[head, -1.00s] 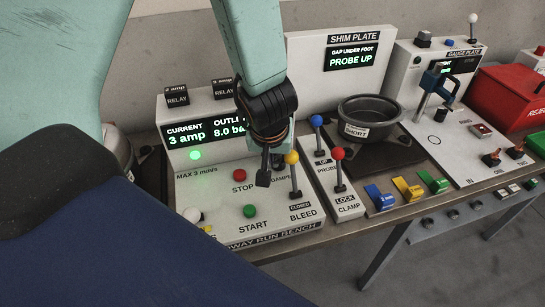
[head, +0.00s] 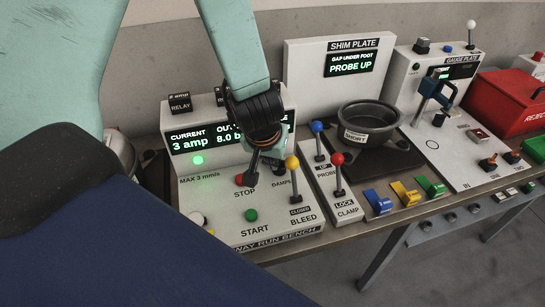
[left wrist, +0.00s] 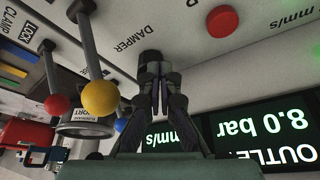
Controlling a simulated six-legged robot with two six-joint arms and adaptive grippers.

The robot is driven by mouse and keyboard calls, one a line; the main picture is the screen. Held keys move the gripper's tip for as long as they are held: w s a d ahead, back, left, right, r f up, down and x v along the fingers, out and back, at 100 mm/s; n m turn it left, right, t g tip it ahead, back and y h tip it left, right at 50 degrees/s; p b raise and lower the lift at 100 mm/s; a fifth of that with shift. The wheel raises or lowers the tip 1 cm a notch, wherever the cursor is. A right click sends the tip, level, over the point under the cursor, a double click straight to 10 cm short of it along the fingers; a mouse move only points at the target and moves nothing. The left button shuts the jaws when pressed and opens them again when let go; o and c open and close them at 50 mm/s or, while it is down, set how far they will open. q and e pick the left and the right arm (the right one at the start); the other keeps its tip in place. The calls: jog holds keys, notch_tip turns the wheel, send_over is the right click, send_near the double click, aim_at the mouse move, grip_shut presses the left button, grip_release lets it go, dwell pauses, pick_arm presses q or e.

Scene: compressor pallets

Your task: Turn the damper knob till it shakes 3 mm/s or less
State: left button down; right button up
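The left gripper (head: 254,178) points down at the run bench (head: 228,222), beside the DAMPER label. In the left wrist view its fingers (left wrist: 155,80) are close together, with their tips at a dark round knob (left wrist: 150,57) next to DAMPER. I cannot tell whether they grip the knob or only meet it. The bench display (head: 192,139) reads CURRENT 3 amp and OUTLET 8.0 bar, beside a lit green lamp (head: 198,160). The panel is marked MAX 3 mm/s. In the wrist view the mm/s reading is covered by my fingers. My right gripper is not in view.
The yellow-knobbed BLEED lever (head: 293,164) stands close right of my gripper, the red STOP button (head: 240,180) close left. A green START button (head: 251,215) lies in front. The blue PROBE (head: 317,128) and red CLAMP (head: 337,159) levers and a dark bowl (head: 372,114) are farther right.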

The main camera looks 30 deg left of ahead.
pick_arm(q)
jog(key=m+p, duration=0.1)
jog(key=m+h+p, duration=0.1)
jog(key=p, duration=0.1)
jog(key=a+m+p, duration=0.1)
jog(key=m, duration=0.1)
jog(key=shift+w+a+r, duration=0.1)
jog(key=shift+w+r, duration=0.2)
jog(key=shift+w, duration=0.1)
jog(key=m+p, duration=0.1)
jog(key=m+h+p, duration=0.1)
jog(key=shift+w+a+f+m, duration=0.1)
jog(key=shift+w+a+m, duration=0.1)
jog(key=shift+w+m, duration=0.1)
jog(key=shift+p, duration=0.35)
jog(key=shift+f, duration=0.1)
jog(key=shift+s+f, duration=0.1)
jog(key=shift+s+d+f, duration=0.1)
jog(key=shift+d, duration=0.1)
